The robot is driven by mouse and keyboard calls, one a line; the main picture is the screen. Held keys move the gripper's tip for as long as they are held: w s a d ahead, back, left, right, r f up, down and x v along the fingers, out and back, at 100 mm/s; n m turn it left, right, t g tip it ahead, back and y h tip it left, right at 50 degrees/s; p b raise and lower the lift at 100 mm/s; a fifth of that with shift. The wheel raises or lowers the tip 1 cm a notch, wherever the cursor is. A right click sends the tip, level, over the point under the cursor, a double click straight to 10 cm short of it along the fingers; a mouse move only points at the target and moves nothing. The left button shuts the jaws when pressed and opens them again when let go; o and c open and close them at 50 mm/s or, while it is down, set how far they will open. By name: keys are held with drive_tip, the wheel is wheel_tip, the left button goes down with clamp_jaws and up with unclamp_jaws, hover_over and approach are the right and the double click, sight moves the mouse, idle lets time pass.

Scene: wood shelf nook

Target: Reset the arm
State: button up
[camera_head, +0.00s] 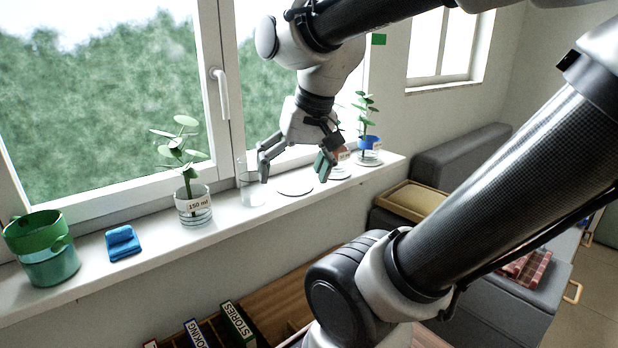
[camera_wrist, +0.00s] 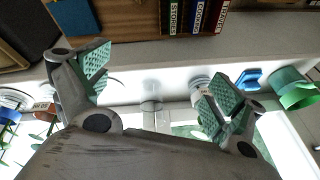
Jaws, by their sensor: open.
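My gripper (camera_head: 296,163) is open and empty, above the white window sill (camera_head: 120,262) in the head view. Its two fingers, with green pads, spread wide on either side in the wrist view (camera_wrist: 155,95). Between and below the fingers, a clear glass (camera_head: 251,185) stands on the sill; it also shows in the wrist view (camera_wrist: 152,112). A flat round disc (camera_head: 295,186) lies on the sill just under the gripper. My arm hides part of the scene at the right.
Books (camera_head: 238,322) stand below. A grey sofa (camera_head: 462,160) is at the right.

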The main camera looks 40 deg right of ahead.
drive_tip(key=s+n, duration=0.1)
drive_tip(key=s+d+n, duration=0.1)
drive_tip(key=s+n, duration=0.1)
drive_tip(key=n, duration=0.1)
drive_tip(key=shift+s+d+f+h, duration=0.15)
drive_tip(key=shift+d+f+h, duration=0.15)
drive_tip(key=shift+f, duration=0.1)
idle(0.9)
